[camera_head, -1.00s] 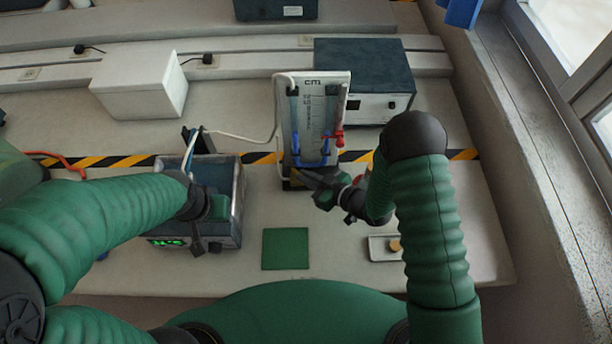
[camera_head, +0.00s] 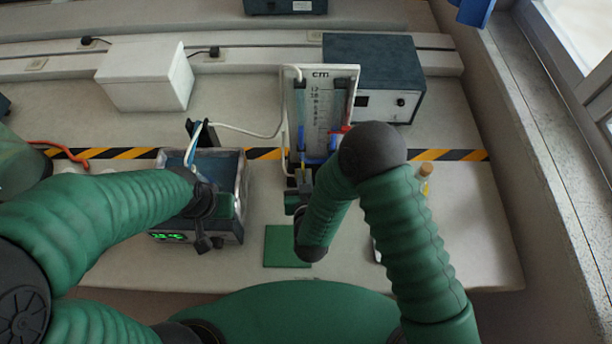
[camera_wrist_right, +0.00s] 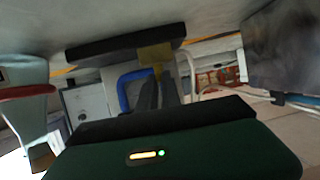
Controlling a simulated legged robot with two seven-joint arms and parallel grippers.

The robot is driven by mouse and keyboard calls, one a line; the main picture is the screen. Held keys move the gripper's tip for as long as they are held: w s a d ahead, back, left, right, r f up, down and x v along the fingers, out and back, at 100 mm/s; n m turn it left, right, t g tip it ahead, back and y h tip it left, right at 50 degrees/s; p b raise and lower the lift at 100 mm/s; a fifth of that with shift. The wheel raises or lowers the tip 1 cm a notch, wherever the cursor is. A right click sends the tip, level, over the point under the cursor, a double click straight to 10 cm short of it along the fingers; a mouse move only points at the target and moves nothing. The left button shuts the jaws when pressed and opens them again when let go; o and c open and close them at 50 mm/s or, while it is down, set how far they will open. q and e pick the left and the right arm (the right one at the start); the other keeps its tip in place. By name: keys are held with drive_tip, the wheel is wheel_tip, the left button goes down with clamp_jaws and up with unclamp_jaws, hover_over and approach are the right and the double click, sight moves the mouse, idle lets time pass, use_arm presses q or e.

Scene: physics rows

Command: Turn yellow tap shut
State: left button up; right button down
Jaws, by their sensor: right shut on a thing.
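The manometer board (camera_head: 320,75), marked "cm", stands upright on the bench with blue tubes. The yellow tap (camera_head: 301,175) is at its lower left, mostly hidden by my gripper. It also shows in the right wrist view (camera_wrist_right: 155,54), between the dark jaws. My right gripper (camera_head: 299,185) is shut on the yellow tap; my forearm hides part of the hold. A red tap (camera_head: 342,130) is on the board's right side, and a red part shows in the wrist view (camera_wrist_right: 28,91). My left gripper (camera_head: 204,241) hangs at the front of the bath; its jaws are unclear.
A bath with a green display (camera_head: 168,237) stands left of the board. A green mat (camera_head: 281,248) lies in front. A blue-grey instrument (camera_head: 385,75) is behind right and a white box (camera_head: 150,75) back left. A corked vial (camera_head: 425,180) stands right of my arm.

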drive_tip(key=shift+a+r+m+h, duration=0.1)
drive_tip(key=shift+a+m+h, duration=0.05)
drive_tip(key=shift+m+h, duration=0.5)
use_arm(q)
drive_tip(key=shift+w+a, duration=0.1)
use_arm(e)
drive_tip(key=c, duration=1.5)
unclamp_jaws()
drive_tip(key=shift+w, duration=0.1)
drive_tip(key=shift+c, duration=0.2)
